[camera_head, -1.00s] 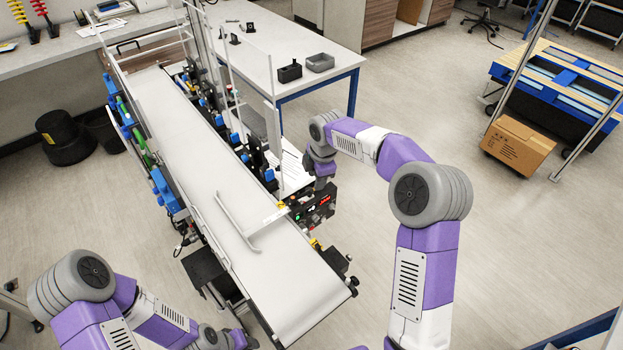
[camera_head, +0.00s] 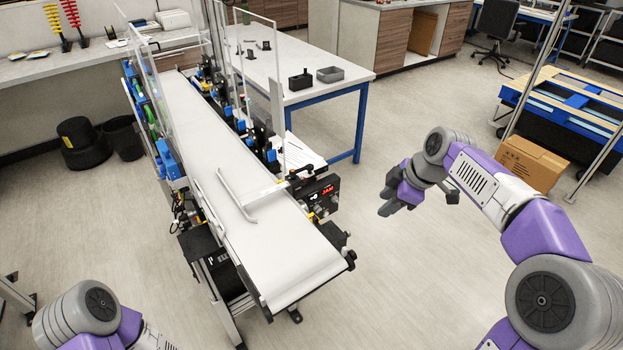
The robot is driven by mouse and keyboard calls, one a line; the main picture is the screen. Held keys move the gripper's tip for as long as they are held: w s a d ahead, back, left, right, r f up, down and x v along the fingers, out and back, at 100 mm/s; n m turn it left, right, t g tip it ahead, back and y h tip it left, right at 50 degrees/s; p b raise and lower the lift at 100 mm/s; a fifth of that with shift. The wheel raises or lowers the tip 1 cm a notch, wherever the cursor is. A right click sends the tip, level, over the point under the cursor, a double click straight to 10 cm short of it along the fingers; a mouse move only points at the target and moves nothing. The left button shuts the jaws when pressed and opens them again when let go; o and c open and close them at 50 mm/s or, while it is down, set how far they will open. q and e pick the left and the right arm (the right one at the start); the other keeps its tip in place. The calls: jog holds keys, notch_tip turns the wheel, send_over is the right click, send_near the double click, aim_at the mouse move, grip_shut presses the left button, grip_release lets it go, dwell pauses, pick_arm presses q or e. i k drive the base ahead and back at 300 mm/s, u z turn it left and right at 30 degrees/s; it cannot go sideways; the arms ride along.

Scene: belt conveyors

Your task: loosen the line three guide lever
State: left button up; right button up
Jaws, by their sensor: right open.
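The belt conveyor (camera_head: 215,165) runs from the back left to the front middle. Small blue and black guide fittings (camera_head: 270,155) line its right side, and larger blue ones (camera_head: 167,160) line its left side. They are too small for me to tell which is the line three guide lever. My right gripper (camera_head: 392,203) is open and empty over bare floor, right of the conveyor and clear of it. Only my left arm's upper part shows at the bottom left; its gripper is out of view.
A white rail (camera_head: 236,196) stands over the belt's near part. A cardboard box (camera_head: 530,163) stands at right. The floor between is clear.

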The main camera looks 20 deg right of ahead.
aim_at(293, 173)
jog(key=u, duration=3.2)
jog(key=k, duration=0.95)
jog(key=z, duration=2.1)
jog(key=i, duration=0.5)
